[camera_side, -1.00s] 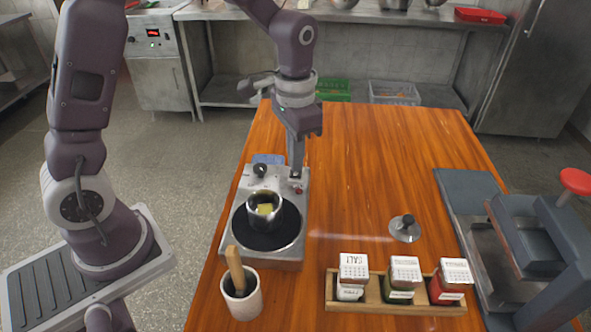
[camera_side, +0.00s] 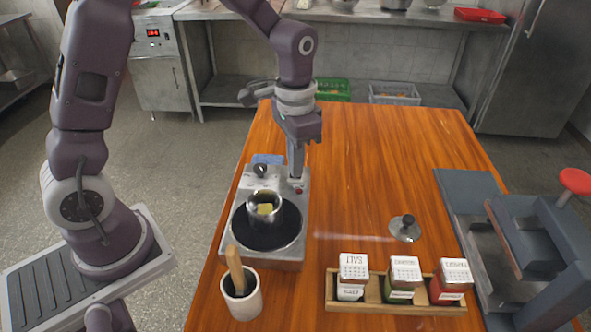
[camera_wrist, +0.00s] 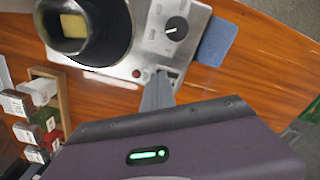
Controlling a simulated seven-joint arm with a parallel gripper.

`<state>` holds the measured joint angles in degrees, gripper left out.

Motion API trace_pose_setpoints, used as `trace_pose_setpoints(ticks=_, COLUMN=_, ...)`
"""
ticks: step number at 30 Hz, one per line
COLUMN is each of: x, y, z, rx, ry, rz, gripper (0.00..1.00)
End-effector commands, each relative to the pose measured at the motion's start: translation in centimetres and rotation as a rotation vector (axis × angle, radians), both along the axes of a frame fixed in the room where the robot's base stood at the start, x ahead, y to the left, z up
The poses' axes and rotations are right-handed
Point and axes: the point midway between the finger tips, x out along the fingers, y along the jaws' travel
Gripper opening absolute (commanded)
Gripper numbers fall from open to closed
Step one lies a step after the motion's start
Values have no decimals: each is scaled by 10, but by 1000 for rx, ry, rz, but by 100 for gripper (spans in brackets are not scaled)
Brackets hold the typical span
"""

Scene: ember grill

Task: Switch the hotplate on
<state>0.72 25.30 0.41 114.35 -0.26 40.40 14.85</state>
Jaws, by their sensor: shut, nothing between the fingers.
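The hotplate (camera_side: 231,247) is a silver box with a round black plate, on the left part of the wooden table. A metal pot (camera_side: 264,209) with a yellow block in it stands on the black plate. A black knob (camera_side: 261,170) sits at the hotplate's far end; in the wrist view the knob (camera_wrist: 176,29) carries a white mark. A small red light (camera_wrist: 136,73) shows near a switch (camera_wrist: 172,75) at the panel's corner. My gripper (camera_side: 297,176) is shut and empty, pointing down at that corner. Its fingertips (camera_wrist: 158,80) partly hide the switch; I cannot tell whether they touch it.
A cup with a wooden handle (camera_side: 242,299) stands in front of the hotplate. A wooden rack with several shakers (camera_side: 395,306) is at the front right. A lid (camera_side: 404,228) lies mid-table, and a grey press (camera_side: 545,240) stands at right. A blue cloth (camera_wrist: 217,42) lies beyond the hotplate.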

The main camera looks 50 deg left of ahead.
Motion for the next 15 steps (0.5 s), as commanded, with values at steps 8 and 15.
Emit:
trace_pose_setpoints(ticks=8, x=0, y=0, z=-3, rx=0, ry=-1, rz=0, gripper=0)
trace_pose_setpoints(ticks=15, x=1, y=0, z=18, rx=0, ry=-3, rz=0, gripper=0)
